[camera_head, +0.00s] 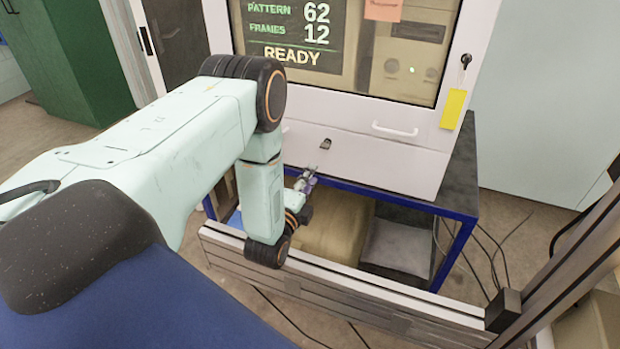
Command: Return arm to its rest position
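My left arm comes in from the left and reaches forward and down in front of a white machine cabinet (352,150). My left gripper (306,181) shows small beyond the wrist, in front of the cabinet's lower edge. Its fingers point up toward the cabinet front and look spread apart, with nothing seen between them. My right arm and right gripper are out of view.
The cabinet's screen (290,30) reads READY. A blue-framed table (455,245) stands under the cabinet, with a tan bundle (335,228) and a grey box (397,248) below. A metal rail (340,290) crosses in front. Cables (490,255) lie on the floor at right. A green cabinet (70,60) stands at left.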

